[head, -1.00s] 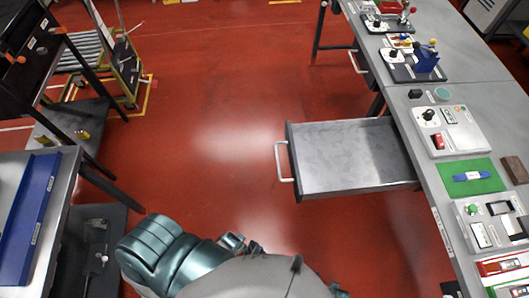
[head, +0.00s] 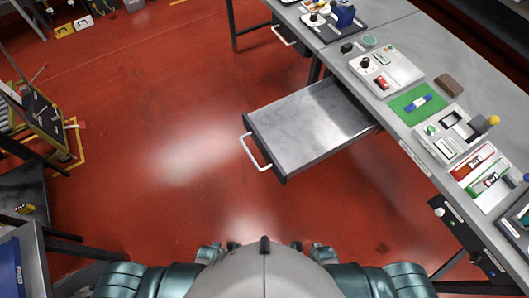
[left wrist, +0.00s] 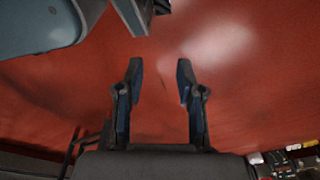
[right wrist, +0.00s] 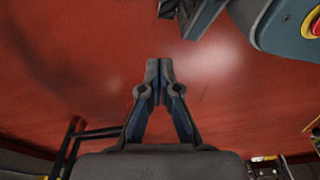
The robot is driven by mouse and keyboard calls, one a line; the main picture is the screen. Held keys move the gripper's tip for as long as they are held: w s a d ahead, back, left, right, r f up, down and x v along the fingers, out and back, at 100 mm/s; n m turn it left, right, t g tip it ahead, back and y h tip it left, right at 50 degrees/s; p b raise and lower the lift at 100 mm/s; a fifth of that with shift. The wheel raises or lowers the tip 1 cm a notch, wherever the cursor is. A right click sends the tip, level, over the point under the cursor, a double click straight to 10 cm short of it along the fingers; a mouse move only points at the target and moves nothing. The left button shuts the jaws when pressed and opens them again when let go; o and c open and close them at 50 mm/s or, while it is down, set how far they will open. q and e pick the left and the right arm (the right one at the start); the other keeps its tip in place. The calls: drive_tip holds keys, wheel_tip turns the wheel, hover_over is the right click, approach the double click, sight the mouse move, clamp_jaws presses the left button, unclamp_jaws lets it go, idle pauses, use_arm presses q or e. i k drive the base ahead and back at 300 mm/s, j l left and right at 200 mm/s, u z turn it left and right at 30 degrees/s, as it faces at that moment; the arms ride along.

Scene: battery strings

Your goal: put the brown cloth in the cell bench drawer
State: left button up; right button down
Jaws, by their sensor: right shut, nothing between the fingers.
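A small brown block-like thing (head: 449,85), which looks like the folded brown cloth, lies on the grey cell bench (head: 398,35) at the right, beside the green mat. The bench drawer (head: 310,122) is pulled out over the floor and its visible inside is empty. Its white handle (head: 254,153) faces left. In the left wrist view my left gripper (left wrist: 160,75) is open and empty above the red floor. In the right wrist view my right gripper (right wrist: 160,72) is shut and empty. Both are away from the cloth and drawer.
A green mat (head: 420,103) with a blue item, a white switch panel (head: 386,72) and other devices crowd the bench top. A second white handle (head: 283,36) shows farther along the bench. Red floor (head: 160,170) is clear left of the drawer. A dark rack stands far left.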

sight(322, 139)
drive_tip(key=z, duration=0.85)
